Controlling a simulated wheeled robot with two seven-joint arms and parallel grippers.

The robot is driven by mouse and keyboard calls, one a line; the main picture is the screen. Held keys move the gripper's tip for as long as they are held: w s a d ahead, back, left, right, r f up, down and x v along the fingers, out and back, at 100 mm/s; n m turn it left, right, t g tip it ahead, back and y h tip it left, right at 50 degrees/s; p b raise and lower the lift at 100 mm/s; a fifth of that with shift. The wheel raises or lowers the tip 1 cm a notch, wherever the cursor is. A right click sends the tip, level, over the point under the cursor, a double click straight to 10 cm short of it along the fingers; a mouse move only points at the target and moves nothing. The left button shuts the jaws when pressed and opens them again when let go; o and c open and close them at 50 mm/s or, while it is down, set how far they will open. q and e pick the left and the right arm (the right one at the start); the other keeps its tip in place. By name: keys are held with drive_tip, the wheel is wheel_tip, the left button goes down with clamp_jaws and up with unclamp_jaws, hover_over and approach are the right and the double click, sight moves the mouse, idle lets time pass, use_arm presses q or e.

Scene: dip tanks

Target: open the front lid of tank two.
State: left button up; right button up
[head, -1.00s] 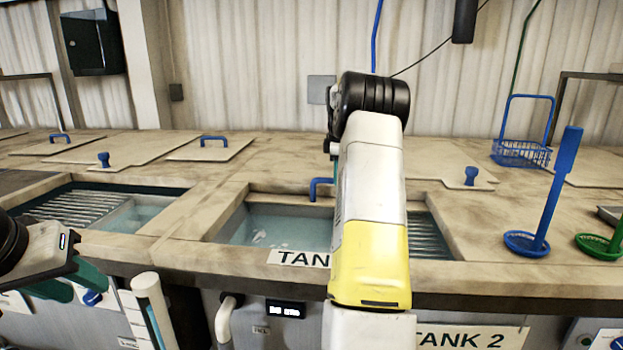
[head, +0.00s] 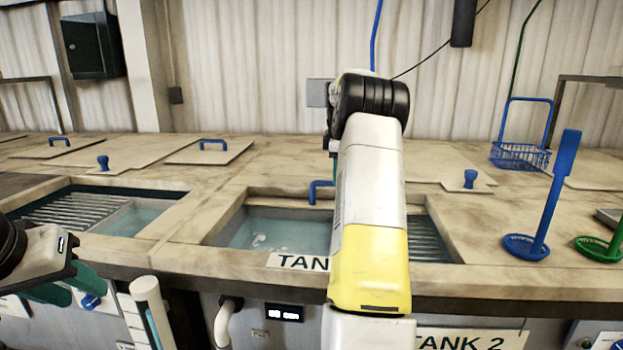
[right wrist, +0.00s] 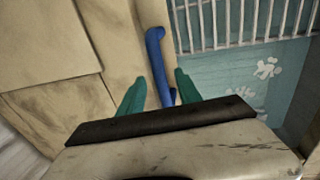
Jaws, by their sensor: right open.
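Tank two shows in the head view as a basin of pale blue water (head: 275,232) in the counter, with a slatted rack at its right; a TANK 2 label (head: 470,340) is on the front below. A blue handle (head: 320,188) stands at the basin's far edge; I cannot tell the front lid's outline around it. My right arm hides the basin's middle and most of my right gripper. In the right wrist view my right gripper (right wrist: 158,88) is open, its green fingers on either side of the blue handle (right wrist: 157,52). My left gripper (head: 70,285) is open and empty at lower left.
Flat lids with a blue handle (head: 212,144) and a blue knob (head: 471,179) lie on the counter behind. A blue wire basket (head: 520,155), a blue ladle-like tool (head: 545,210) and a green one (head: 605,247) stand at right. Another tank (head: 135,220) is at left.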

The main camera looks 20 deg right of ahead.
drive_tip(key=r, duration=0.3)
drive_tip(key=s+r, duration=0.1)
drive_tip(key=r, duration=0.1)
drive_tip(key=shift+a+r, duration=0.3)
drive_tip(key=shift+r, duration=0.05)
